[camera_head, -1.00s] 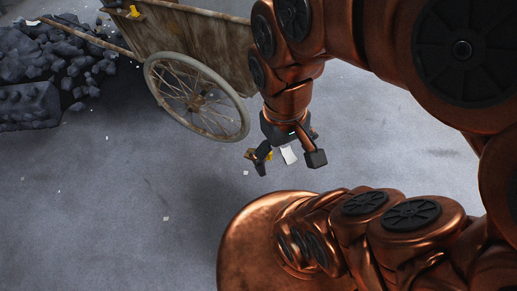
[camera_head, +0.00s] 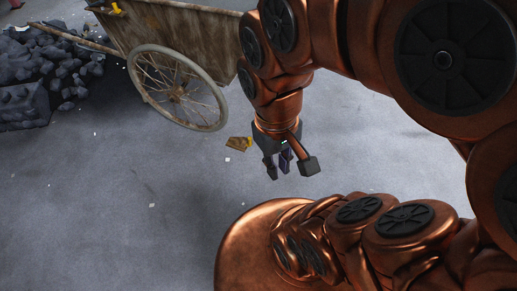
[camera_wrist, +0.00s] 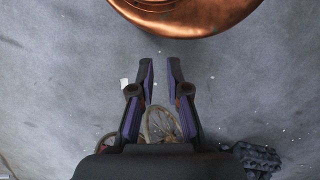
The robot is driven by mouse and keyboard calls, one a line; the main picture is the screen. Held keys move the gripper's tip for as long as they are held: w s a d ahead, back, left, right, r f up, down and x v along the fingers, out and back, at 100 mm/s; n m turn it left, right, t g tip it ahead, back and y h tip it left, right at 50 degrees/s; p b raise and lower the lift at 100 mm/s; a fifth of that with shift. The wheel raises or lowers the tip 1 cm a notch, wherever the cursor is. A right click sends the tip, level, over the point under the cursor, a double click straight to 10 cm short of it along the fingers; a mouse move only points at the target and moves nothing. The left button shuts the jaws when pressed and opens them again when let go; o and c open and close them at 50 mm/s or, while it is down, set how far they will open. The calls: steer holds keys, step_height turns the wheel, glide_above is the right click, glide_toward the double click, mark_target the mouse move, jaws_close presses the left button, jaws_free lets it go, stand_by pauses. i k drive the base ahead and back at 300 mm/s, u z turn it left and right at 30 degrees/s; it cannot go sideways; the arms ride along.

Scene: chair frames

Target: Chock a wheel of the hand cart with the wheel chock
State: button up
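The hand cart (camera_head: 180,28) is a worn wooden box at the upper left of the head view, with a large spoked wheel (camera_head: 178,88) facing me. The wheel also shows between my fingers in the wrist view (camera_wrist: 162,123). The wheel chock (camera_head: 238,143), a small brown wedge with a yellow end, lies on the floor just right of the wheel and apart from it. My gripper (camera_head: 289,168) points down to the right of the chock, open and empty. I cannot make out the chock in the wrist view.
A heap of dark rubble (camera_head: 58,62) lies left of the cart; it also shows at the lower right of the wrist view (camera_wrist: 255,158). A yellow item (camera_head: 116,9) sits on the cart's edge. Grey floor with small pale scraps is free in front.

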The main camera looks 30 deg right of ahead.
mark_target(241, 143)
steer(key=u, duration=0.5)
steer(key=i, duration=1.2)
steer(key=z, duration=0.6)
